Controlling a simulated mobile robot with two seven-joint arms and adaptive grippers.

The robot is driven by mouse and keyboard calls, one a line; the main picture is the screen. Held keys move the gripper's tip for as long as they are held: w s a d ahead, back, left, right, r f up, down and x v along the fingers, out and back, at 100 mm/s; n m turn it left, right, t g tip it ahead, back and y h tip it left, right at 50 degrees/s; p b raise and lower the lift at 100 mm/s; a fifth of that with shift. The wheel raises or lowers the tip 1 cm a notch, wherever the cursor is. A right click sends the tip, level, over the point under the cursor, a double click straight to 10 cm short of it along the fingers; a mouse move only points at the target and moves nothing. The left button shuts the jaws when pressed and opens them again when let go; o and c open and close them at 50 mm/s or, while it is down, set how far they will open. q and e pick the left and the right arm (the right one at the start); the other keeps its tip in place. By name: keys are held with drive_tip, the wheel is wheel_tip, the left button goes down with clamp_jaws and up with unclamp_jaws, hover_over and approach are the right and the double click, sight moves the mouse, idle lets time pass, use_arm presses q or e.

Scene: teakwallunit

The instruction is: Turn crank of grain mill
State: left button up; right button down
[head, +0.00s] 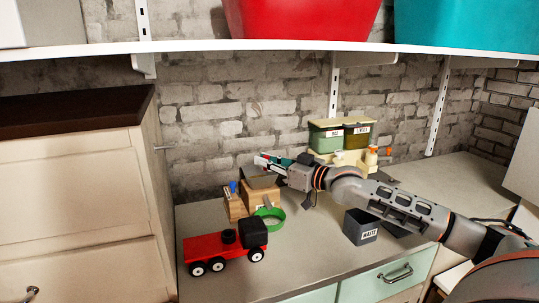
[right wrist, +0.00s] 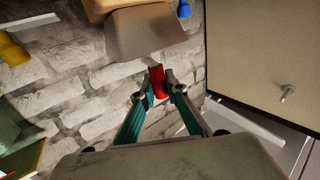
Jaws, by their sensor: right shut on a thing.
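The grain mill (head: 262,194) is a wooden body with a grey hopper on top, standing on the counter near the brick wall. In the right wrist view its grey metal part (right wrist: 142,35) shows at the top. My right gripper (head: 264,160) reaches in from the right, just above the mill. In the right wrist view its two teal fingers close around a red handle (right wrist: 157,80), which I take as the crank's grip. The crank arm behind the handle is mostly hidden. My left gripper is not in view.
A tall cabinet (head: 80,190) bounds the left; a white shelf (head: 270,46) runs above.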

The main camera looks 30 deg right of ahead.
drive_tip(key=shift+a+r+h+p, duration=0.3)
drive_tip(key=shift+r+p, duration=0.4)
drive_tip(key=shift+p, duration=0.35)
drive_tip(key=shift+d+f+m+h+p, duration=0.1)
drive_tip(key=shift+m+h+p, duration=0.25)
drive_tip(key=shift+p, duration=0.2)
drive_tip(key=shift+f+m+t+h+p, duration=0.3)
drive_tip(key=shift+m+t+h+p, duration=0.05)
drive_tip(key=shift+t+h+p, duration=0.1)
drive_tip(key=shift+f+m+h, duration=0.15)
drive_tip(key=shift+m+h, duration=0.25)
drive_tip(key=shift+h, duration=0.2)
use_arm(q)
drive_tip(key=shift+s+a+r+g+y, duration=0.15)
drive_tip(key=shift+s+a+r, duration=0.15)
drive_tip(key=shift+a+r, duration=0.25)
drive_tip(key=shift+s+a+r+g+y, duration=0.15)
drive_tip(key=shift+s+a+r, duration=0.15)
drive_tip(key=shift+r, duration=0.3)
use_arm(e)
drive_tip(key=shift+f+m+h, duration=0.15)
drive_tip(key=shift+m+h, duration=0.45)
drive_tip(key=shift+h, duration=0.3)
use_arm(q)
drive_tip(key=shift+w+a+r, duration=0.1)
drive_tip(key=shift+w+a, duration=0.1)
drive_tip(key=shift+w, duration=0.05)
use_arm(e)
drive_tip(key=shift+f, duration=0.1)
